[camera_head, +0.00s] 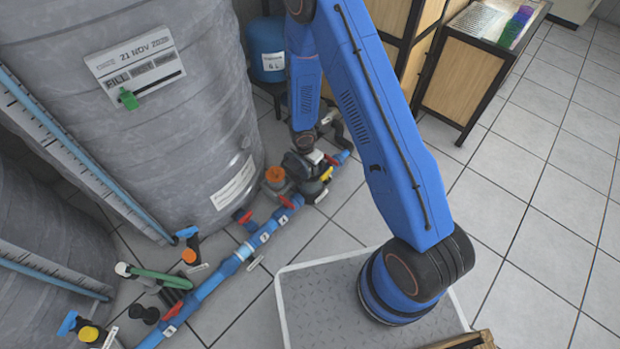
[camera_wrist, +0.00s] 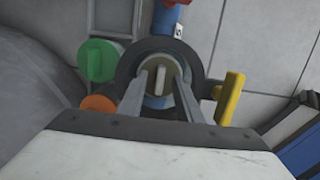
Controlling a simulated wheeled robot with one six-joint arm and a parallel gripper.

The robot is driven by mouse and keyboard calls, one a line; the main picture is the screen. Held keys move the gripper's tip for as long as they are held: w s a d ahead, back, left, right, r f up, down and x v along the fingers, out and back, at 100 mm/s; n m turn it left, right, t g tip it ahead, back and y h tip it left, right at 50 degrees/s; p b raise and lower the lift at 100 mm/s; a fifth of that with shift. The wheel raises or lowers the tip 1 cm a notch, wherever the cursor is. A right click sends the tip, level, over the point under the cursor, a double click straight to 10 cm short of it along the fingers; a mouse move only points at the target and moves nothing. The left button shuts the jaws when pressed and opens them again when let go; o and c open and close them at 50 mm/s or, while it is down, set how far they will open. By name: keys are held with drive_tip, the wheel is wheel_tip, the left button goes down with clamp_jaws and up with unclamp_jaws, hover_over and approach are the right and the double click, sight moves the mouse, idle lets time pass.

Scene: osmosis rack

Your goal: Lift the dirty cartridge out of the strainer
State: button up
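In the wrist view the strainer is a dark round housing (camera_wrist: 196,62), seen from above with its mouth open. Inside it is the cartridge (camera_wrist: 158,80), which shows as a round top with a beige upright tab. My gripper (camera_wrist: 160,76) points down into the strainer. Its two fingers are apart, one on each side of the tab, with a gap visible beside it. I cannot tell how deep the fingertips reach. In the head view my arm comes down to the dark strainer area (camera_head: 303,168) on the blue pipe, and my gripper is mostly hidden.
A green cap (camera_wrist: 97,60) and an orange cap (camera_wrist: 97,103) lie left of the strainer; a yellow handle (camera_wrist: 230,97) stands close on its right. A large grey tank (camera_head: 180,90) stands at left, with blue pipework (camera_head: 235,262) along its foot. Tiled floor at right is clear.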

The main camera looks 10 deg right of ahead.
clamp_jaws()
